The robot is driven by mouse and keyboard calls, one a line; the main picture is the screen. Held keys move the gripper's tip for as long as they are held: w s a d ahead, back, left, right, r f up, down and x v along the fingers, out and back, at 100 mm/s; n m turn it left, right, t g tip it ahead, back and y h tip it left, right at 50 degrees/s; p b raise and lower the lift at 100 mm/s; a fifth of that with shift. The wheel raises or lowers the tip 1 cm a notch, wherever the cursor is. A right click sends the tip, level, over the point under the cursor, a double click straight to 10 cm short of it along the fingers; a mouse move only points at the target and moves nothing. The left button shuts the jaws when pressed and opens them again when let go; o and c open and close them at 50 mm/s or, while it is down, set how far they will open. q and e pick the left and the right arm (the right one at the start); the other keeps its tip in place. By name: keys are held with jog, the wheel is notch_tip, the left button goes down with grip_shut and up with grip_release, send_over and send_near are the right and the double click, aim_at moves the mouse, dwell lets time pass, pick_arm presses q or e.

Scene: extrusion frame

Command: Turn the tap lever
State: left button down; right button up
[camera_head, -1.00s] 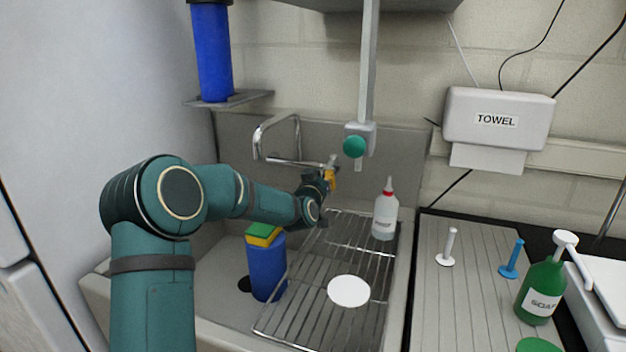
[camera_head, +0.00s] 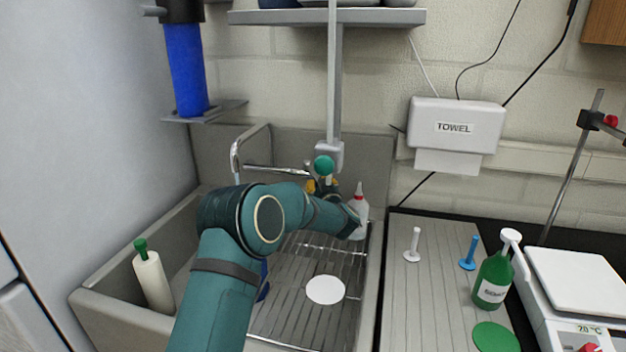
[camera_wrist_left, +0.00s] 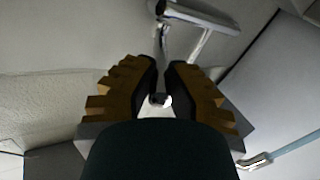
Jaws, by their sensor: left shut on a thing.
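The chrome tap (camera_head: 270,168) is on the back wall of the sink, with its bent spout at the left. In the left wrist view, the tap body (camera_wrist_left: 200,14) is at the top, and its thin lever (camera_wrist_left: 163,42) runs down between my fingertips. My left gripper (camera_head: 322,187) is at the right end of the tap, partly behind my own wrist. In the wrist view its orange-backed fingers (camera_wrist_left: 162,72) are closed around the lever. The lever's end is hidden in the head view. My right gripper is out of view.
A green knob (camera_head: 324,166) on a vertical post is just above the gripper. A white bottle with a red tip (camera_head: 358,214) stands close to its right, partly covered by my wrist. A wire rack (camera_head: 290,322) with a white disc (camera_head: 325,290) lies in the sink.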

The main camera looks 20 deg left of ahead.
pick_arm(q)
jog(key=shift+w+d+r+n, duration=0.1)
jog(key=shift+w+r+n, duration=0.1)
jog(key=shift+r+n, duration=0.1)
jog(key=shift+y, duration=0.3)
jog(key=c, duration=1)
grip_release()
jog(key=shift+o, duration=0.5)
jog(key=shift+f, duration=0.15)
jog(key=v, duration=1.2)
